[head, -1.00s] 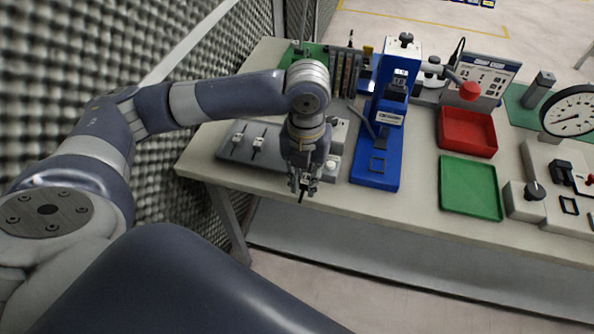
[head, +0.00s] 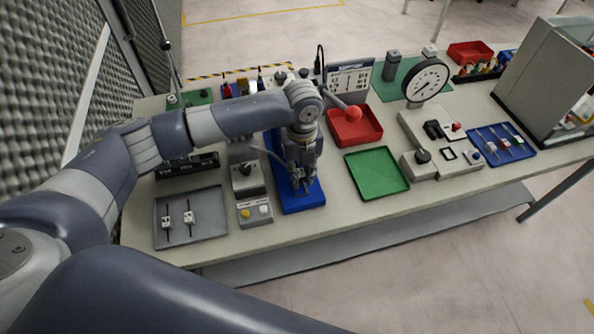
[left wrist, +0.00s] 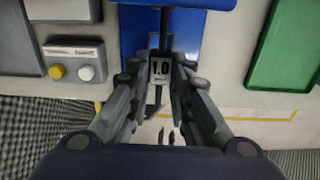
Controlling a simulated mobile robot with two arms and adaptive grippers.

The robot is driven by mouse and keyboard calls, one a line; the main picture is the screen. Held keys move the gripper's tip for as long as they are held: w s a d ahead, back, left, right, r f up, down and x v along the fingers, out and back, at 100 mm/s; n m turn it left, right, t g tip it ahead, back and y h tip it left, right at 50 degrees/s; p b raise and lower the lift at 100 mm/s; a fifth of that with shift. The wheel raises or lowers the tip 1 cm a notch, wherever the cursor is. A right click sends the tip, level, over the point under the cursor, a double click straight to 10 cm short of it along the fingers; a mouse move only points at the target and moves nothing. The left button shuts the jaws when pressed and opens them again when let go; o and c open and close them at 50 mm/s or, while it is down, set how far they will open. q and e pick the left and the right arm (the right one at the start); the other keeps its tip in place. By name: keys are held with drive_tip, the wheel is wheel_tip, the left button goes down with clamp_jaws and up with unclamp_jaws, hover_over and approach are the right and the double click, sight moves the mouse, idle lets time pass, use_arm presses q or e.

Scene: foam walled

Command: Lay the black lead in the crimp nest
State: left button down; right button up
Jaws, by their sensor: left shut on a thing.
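My left gripper (head: 304,184) is shut on the black lead, just above the front of the blue crimp press (head: 291,201). In the left wrist view the gripper (left wrist: 161,75) pinches the lead's pale tagged block (left wrist: 161,68). Dark wire runs from the block away over the blue base (left wrist: 133,35) and a shorter dark end points back toward me. The nest on the base is mostly hidden by the gripper and lead; I cannot tell whether the lead touches it. My right gripper is not in view.
A grey tray (head: 205,231) with two more leads lies at left. A button box (head: 254,212) stands just left of the press. A green tray (head: 377,171), red bin (head: 354,126) and dial gauge (head: 426,80) are to the right. The table's front edge is close.

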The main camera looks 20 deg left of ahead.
sight(302, 183)
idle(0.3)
use_arm(q)
drive_tip(key=shift+r+p, duration=0.1)
drive_tip(key=shift+p, duration=0.4)
drive_tip(key=shift+f+b, duration=0.95)
drive_tip(key=shift+f, duration=1.35)
drive_tip(key=shift+f, duration=0.55)
drive_tip(key=c, duration=1.4)
unclamp_jaws()
